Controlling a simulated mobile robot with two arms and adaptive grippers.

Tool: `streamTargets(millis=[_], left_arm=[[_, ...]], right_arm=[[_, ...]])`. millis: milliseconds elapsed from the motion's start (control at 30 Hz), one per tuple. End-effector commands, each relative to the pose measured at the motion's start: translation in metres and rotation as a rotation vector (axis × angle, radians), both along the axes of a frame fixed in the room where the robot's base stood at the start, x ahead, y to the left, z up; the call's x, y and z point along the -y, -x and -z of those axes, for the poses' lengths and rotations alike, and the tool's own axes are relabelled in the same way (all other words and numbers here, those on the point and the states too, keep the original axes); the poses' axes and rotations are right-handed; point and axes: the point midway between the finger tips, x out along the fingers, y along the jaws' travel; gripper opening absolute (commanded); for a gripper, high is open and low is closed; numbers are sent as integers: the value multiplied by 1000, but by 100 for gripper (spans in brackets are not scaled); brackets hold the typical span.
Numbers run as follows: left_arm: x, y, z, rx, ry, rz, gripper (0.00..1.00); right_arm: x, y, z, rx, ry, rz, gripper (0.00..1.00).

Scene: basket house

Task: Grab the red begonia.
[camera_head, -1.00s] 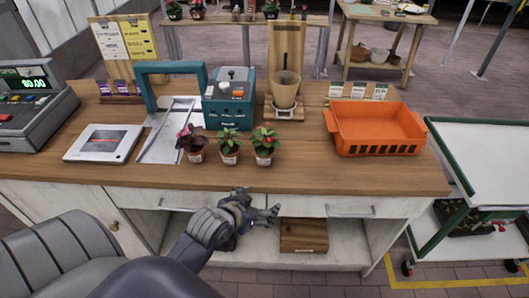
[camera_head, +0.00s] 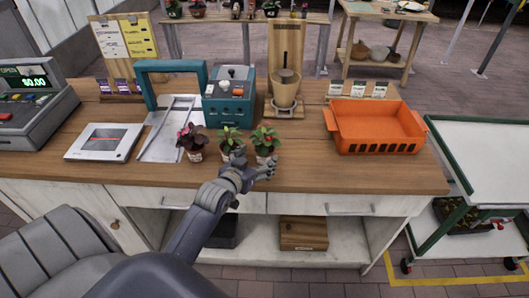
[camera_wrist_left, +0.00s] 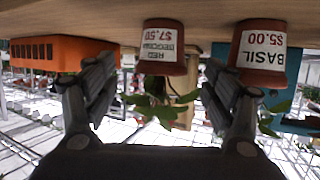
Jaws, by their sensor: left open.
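The red begonia (camera_head: 265,139), with red blooms and green leaves in a small terracotta pot, stands upright near the counter's front edge. It is the rightmost of three potted plants. In the upside-down left wrist view its pot (camera_wrist_left: 164,46) bears a red begonia label at $7.50 and appears between the spread fingers. My left gripper (camera_head: 257,164) is open and empty, just in front of the begonia and the middle plant. Contact with the pot cannot be told. My right gripper is not in view.
The middle plant (camera_head: 229,140), labelled basil in the wrist view (camera_wrist_left: 262,50), stands close beside the begonia. A dark-leaved plant (camera_head: 192,140) is left of it. An orange basket (camera_head: 376,139) stands right, a teal box (camera_head: 229,110) behind. The wooden counter (camera_head: 330,176) is clear at front right.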

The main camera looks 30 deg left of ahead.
Motion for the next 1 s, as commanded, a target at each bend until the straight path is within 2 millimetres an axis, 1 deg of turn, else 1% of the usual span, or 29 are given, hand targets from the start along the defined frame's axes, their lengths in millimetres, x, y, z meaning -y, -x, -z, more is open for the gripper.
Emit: streamTargets(millis=[33,100,267,367,567,700,800,1000], left_arm=[[-1,-5,1,-1,0,0,77],[-1,-10,3,-1,0,1,77],[-2,-16,5,-1,0,1,77],[-4,-23,6,-1,1,1,77],[-10,-44,12,-2,0,0,77],[-11,-56,19,-2,0,0,77],[-12,-60,21,-1,0,1,77],[-12,-61,22,-1,0,1,77]], right_arm=[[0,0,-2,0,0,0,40],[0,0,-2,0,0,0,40],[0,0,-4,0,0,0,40],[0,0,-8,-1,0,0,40],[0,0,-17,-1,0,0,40],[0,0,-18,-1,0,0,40],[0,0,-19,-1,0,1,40],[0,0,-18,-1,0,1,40]])
